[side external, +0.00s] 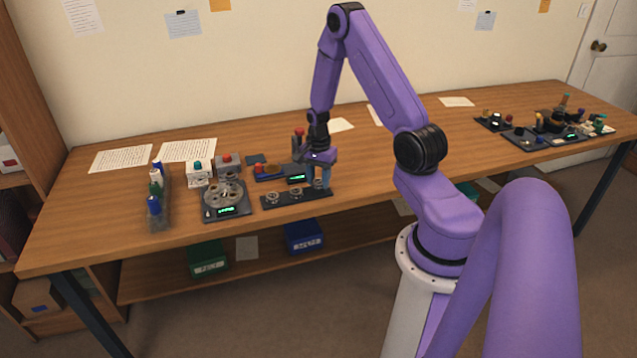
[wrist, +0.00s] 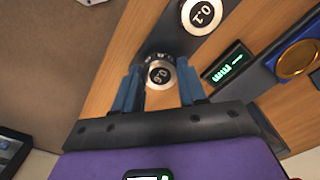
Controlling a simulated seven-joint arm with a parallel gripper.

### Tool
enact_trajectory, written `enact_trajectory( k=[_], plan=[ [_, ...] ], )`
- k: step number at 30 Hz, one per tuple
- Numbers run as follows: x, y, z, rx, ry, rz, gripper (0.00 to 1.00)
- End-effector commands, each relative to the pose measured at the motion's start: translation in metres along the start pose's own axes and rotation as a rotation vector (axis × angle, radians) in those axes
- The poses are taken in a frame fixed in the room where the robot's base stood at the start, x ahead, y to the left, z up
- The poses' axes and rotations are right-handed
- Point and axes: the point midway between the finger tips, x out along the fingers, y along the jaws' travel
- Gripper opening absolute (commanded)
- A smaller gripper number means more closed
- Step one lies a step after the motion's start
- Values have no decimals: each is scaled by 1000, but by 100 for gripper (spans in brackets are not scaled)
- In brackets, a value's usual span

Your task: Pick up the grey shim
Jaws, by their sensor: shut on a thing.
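My gripper (side external: 326,176) is low over the right end of a dark rack (side external: 284,201) in the side view. In the wrist view, its two blue fingers (wrist: 160,70) stand on both sides of a round grey shim (wrist: 158,75) and are shut on it. The shim has a pale face with a number like 0.6, and its ridged edge shows markings. Whether it is clear of the rack is not plain. A second round piece marked 0.1 (wrist: 202,13) sits on the dark rack strip nearby.
In the side view, a dark tray with round parts (side external: 227,200) and a rack of bottles (side external: 158,205) stand left. The table's middle right is clear.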

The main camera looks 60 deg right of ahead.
Motion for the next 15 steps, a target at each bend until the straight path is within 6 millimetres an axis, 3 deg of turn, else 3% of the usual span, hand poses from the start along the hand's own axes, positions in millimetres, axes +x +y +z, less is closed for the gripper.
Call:
enact_trajectory(
  k=[3, 15],
  plan=[
    [-18, 1, 1, 0, 2, -3, 14],
    [-77, 45, 30, 0, 1, -3, 14]
  ],
)
